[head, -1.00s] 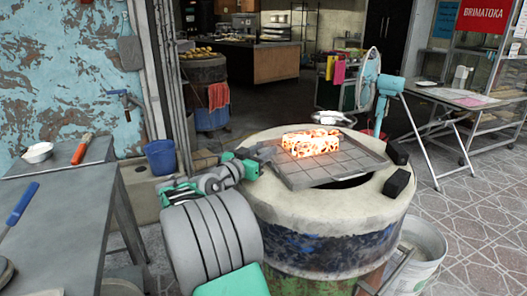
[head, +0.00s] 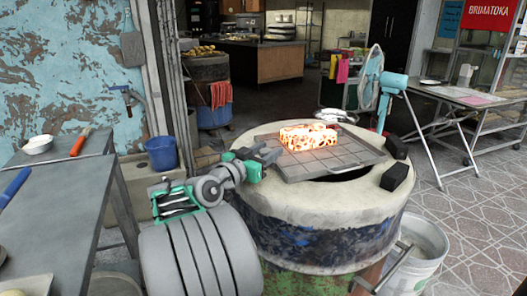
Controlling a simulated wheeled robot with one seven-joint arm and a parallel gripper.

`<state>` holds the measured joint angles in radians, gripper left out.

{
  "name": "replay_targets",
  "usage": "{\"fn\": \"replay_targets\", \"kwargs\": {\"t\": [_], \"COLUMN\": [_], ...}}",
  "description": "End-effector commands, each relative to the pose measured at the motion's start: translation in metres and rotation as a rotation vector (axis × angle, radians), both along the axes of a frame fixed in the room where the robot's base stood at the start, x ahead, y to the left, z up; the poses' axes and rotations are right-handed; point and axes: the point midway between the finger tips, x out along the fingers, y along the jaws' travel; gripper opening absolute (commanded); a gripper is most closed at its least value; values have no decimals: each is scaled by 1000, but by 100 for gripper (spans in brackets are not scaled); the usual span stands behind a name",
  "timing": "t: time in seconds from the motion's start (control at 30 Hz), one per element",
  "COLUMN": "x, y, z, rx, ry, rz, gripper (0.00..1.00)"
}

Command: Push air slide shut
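The barrel oven (head: 325,243) stands in front of me, with a pale round top and a scuffed dark blue and green side. A grey metal bar (head: 398,264) juts out low on its right side; I cannot tell whether this is the air slide. My gripper (head: 269,154) is over the left of the barrel top, beside the left corner of the grey grid plate (head: 346,163). Its fingers look apart and empty, and it is well away from the bar. My arm hides part of the barrel's left side.
A glowing orange block (head: 309,137) sits on the grid plate. Two black blocks (head: 396,177) lie on the right of the rim. A white bucket (head: 424,262) stands close to the bar. A grey table (head: 60,205) is at left; tiled floor is open at right.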

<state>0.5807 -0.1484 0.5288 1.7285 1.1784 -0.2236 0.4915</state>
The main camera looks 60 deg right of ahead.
Motion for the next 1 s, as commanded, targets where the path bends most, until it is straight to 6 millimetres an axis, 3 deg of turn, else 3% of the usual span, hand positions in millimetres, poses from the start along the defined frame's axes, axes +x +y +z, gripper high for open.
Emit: {"fn": "replay_targets", "kwargs": {"t": [0.13, 0.4, 0.8, 1.0], "x": [2, 4, 13, 12], "y": [1, 4, 73, 79], "z": [0, 1, 1, 0], "rx": [0, 0, -1, 0], "ry": [-1, -1, -1, -1], "rz": [5, 7, 8, 4], "gripper": [55, 55, 55, 55]}}
